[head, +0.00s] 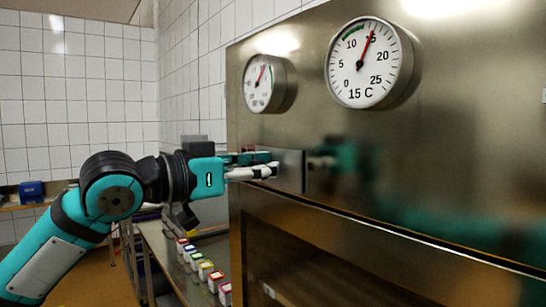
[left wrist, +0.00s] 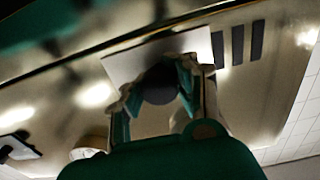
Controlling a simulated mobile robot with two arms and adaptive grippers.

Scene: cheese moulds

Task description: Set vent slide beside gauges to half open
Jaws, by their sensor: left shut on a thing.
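The vent slide is a flat light-grey plate (head: 291,170) on the steel front panel, below the two round gauges. In the left wrist view the slide plate (left wrist: 115,68) carries a dark round knob (left wrist: 158,86). Beside the plate, three dark vent slots (left wrist: 237,45) show uncovered; any slots behind the plate are hidden. My left gripper (head: 270,168) reaches in from the left and is shut on the knob, with a finger on either side of it in the left wrist view. The large gauge (head: 352,75) reads 15 C on its face; the smaller gauge (head: 257,84) is left of it. My right gripper is not in view.
The steel panel (head: 450,150) stands close on the right and mirrors my arm. Below it is a dark recess (head: 300,260) behind a metal edge. A low bench (head: 165,255) with several small coloured-lid containers (head: 206,270) lies below my left gripper. A blue box (head: 32,191) sits far left.

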